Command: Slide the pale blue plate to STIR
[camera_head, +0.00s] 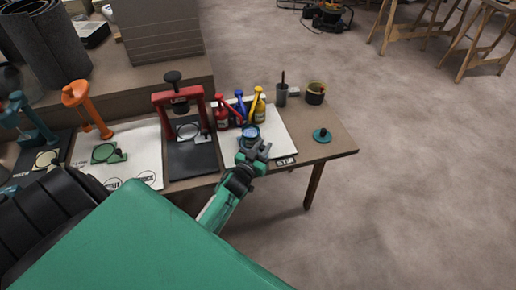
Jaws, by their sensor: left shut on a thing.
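The pale blue plate (249,132), round with a darker rim, lies on the white mat (281,142) on the right part of the bench. The STIR label (285,161) is at the mat's front right edge, just right of the plate. My left gripper (254,147) reaches in from below and is shut on the near side of the plate; its fingers hide the exact grip. My right gripper is out of view.
Behind the plate stand red, blue and yellow pump bottles (240,110). A red press (180,103) on a dark base stands to the left. A grey cup (282,95), a pot (315,93) and a teal lidded disc (322,135) are to the right.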

